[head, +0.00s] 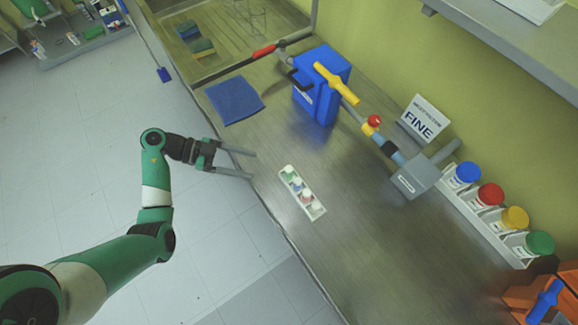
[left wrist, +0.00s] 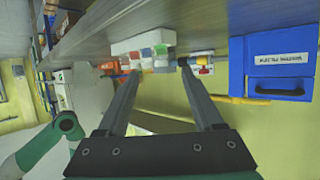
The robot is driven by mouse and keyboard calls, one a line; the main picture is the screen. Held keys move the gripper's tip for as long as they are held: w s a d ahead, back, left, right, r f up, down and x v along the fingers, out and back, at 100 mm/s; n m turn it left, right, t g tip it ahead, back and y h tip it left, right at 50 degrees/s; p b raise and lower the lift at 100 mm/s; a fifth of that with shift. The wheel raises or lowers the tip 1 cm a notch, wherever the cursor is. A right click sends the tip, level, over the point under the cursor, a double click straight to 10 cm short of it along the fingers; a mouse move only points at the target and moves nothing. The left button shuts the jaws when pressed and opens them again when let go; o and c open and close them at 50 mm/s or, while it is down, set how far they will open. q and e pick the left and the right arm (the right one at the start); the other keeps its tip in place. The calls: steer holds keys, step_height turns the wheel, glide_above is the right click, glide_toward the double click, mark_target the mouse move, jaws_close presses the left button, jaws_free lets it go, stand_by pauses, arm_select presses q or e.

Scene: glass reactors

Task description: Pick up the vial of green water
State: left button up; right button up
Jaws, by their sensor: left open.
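The vial of green water (head: 289,172) stands at the upper-left end of a small white rack (head: 316,212) on the bench in the head view. Other vials, one bluish and one reddish, stand beside it in the rack. In the left wrist view a small green patch, which looks like the green vial (left wrist: 161,49), shows at the rack (left wrist: 128,46), just beyond the fingertips. My left gripper (head: 252,165) is open and empty at the bench's front edge, left of the rack and apart from it. It also shows in the left wrist view (left wrist: 160,68). My right gripper is not in view.
A blue cloth (head: 234,100) lies behind the gripper. A blue box (head: 322,85) with a yellow handle and a grey pipe device (head: 418,178) stand farther back. Lidded jars (head: 488,196) line the right. The bench around the rack is clear.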

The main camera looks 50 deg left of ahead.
mark_target(281, 174)
arm_select(q)
steer(key=b+x, duration=0.1)
steer(key=x, duration=0.4)
steer(key=shift+w+d, duration=0.1)
steer(key=shift+d, duration=0.1)
steer(key=b+x, duration=0.2)
steer(key=x, duration=0.3)
steer(key=shift+w+r, duration=0.15)
steer(key=shift+w, duration=0.05)
jaws_close()
